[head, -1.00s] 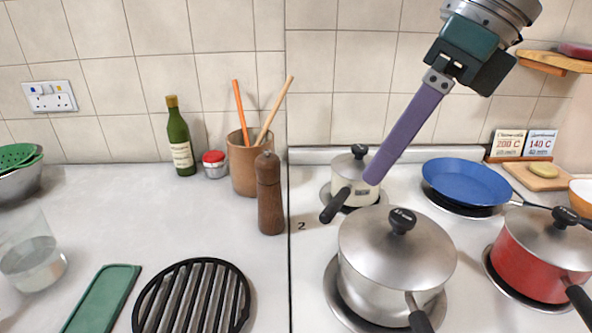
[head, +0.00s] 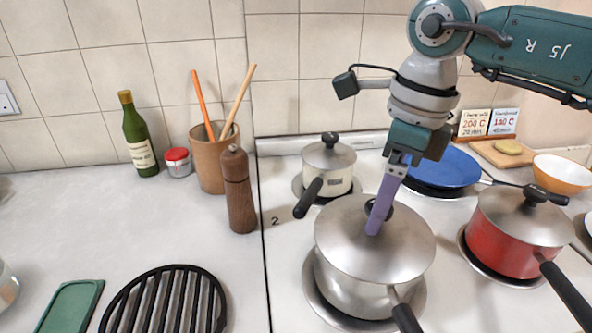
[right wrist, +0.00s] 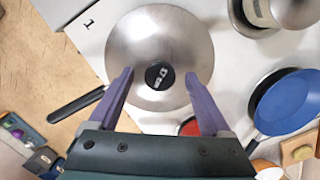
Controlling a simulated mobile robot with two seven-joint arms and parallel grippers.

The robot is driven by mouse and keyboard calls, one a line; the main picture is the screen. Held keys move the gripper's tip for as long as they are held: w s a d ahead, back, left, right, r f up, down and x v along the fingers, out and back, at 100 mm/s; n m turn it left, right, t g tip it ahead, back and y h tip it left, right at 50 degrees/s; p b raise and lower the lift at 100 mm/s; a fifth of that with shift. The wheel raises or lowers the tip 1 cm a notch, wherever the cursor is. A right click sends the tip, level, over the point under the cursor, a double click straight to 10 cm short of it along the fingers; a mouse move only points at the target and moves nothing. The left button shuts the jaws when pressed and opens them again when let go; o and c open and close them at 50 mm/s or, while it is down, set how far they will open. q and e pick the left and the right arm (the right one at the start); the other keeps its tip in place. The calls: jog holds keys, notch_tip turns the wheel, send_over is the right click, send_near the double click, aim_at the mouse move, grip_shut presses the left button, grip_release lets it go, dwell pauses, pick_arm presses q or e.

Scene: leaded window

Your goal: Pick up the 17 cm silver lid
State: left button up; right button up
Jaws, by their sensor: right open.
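The silver lid (head: 345,235) sits on the large silver pot (head: 345,285) at the front left of the hob. It has a black knob with white print, too small to read for sure; the knob (right wrist: 158,76) shows in the right wrist view at the middle of the lid (right wrist: 130,45). My right gripper (head: 374,230) points down over this lid, its purple fingers partly hiding the knob. In the right wrist view its fingers (right wrist: 160,74) are open and apart, one each side of the knob, with nothing held. My left gripper is not in view.
A cream pot (head: 338,180) with its own lid stands behind. A red pot (head: 500,240) with a lid is on the right, with a blue pan (head: 450,165) behind. A pepper mill (head: 238,195) and black grill trivet (head: 165,300) are on the left worktop.

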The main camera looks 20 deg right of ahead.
jog(key=shift+c, duration=0.4)
grip_shut()
dwell(1.0)
